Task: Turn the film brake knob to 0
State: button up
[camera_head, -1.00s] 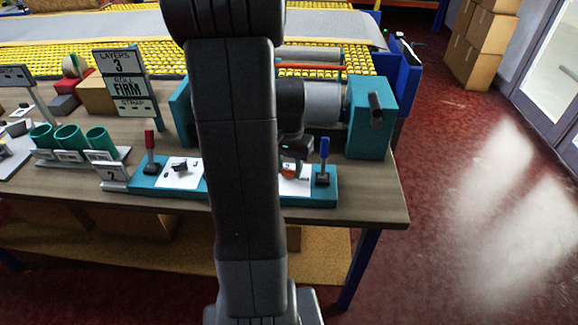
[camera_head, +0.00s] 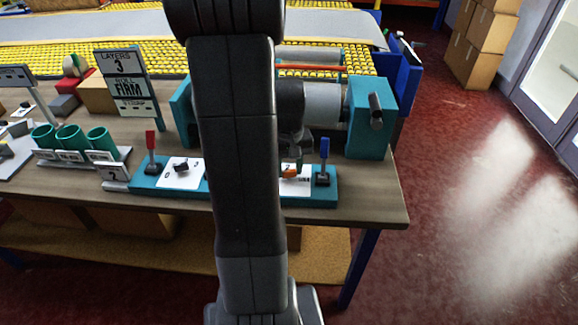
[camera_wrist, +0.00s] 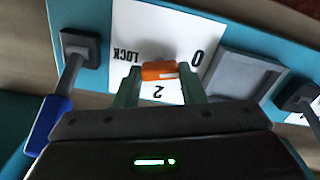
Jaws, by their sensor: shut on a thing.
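The orange knob (camera_wrist: 158,71) sits on a white dial plate (camera_wrist: 140,35) marked LOCK, 0 and 2. In the wrist view my gripper (camera_wrist: 161,74) has its two green fingers on either side of the knob, shut on it. A small white mark shows near the knob's right end; I cannot tell exactly which marking it points at. In the head view the orange knob (camera_head: 289,173) shows just right of my arm, with my gripper over it. Part of its white plate (camera_head: 303,187) is hidden behind my arm.
A blue lever (camera_head: 324,150) stands just right of the knob. Left of my arm are a red lever (camera_head: 150,140) and a black knob (camera_head: 180,167) on another white plate. A sign (camera_head: 127,85) reads LAYERS 3, ROLL FIRM. Rollers (camera_head: 325,103) lie behind the panel.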

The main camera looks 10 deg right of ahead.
aim_at(289, 170)
jog(key=shift+n, duration=0.3)
jog(key=o, duration=1)
notch_tip(289, 170, up, 14)
jog(key=shift+f+p, duration=0.1)
jog(key=shift+p, duration=0.45)
notch_tip(289, 170, down, 14)
jog(key=shift+r+b, duration=0.1)
jog(key=shift+b, duration=0.45)
